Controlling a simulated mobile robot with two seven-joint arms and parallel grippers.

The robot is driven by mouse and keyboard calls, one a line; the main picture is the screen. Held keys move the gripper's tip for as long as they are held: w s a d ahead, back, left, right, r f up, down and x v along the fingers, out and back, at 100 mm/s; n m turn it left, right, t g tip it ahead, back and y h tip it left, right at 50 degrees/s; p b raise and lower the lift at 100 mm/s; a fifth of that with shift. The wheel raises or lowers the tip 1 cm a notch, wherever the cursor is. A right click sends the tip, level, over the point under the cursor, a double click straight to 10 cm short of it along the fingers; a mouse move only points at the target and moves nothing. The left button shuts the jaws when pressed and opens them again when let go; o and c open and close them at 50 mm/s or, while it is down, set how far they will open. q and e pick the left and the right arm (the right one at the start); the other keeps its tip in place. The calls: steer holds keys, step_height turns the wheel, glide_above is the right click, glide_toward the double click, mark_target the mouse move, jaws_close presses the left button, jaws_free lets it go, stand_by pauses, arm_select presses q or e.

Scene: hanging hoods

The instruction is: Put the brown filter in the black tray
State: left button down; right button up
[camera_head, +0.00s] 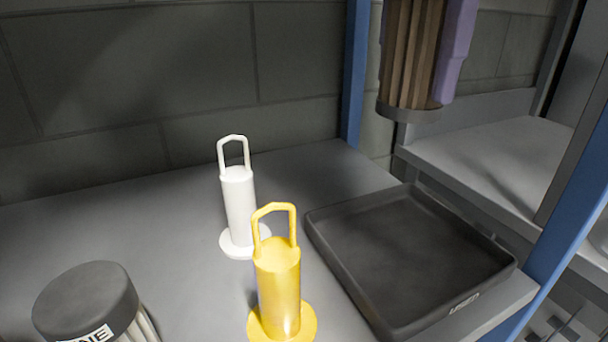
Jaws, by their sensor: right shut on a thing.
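The brown filter (408,55) is a pleated cylinder with a dark grey end cap at its bottom. It hangs upright in the air at the top of the view, above and behind the black tray, and its upper part is cut off by the frame. My right gripper (450,60) is shut on it; a purple finger lies along the filter's right side. The black tray (410,255) is a shallow, empty square tray on the grey shelf, at the right. My left gripper is not in view.
A white handled post (239,205) and a yellow handled post (278,285) stand left of the tray. A dark-capped filter (85,300) stands at the lower left. Blue uprights (355,75) rise behind the tray and at the right (575,225).

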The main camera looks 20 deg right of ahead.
steer(key=f, duration=0.6)
steer(key=f+b, duration=0.1)
steer(key=f, duration=0.5)
steer(key=f+b, duration=0.1)
steer(key=f, duration=0.5)
steer(key=shift+s+f, duration=0.25)
steer(key=shift+s, duration=0.05)
steer(key=shift+f, duration=0.1)
steer(key=shift+f, duration=0.2)
steer(key=o, duration=1.5)
steer(key=shift+r, duration=0.15)
step_height(320, 180, up, 12)
steer(key=shift+r+p, duration=0.1)
steer(key=shift+p, duration=0.55)
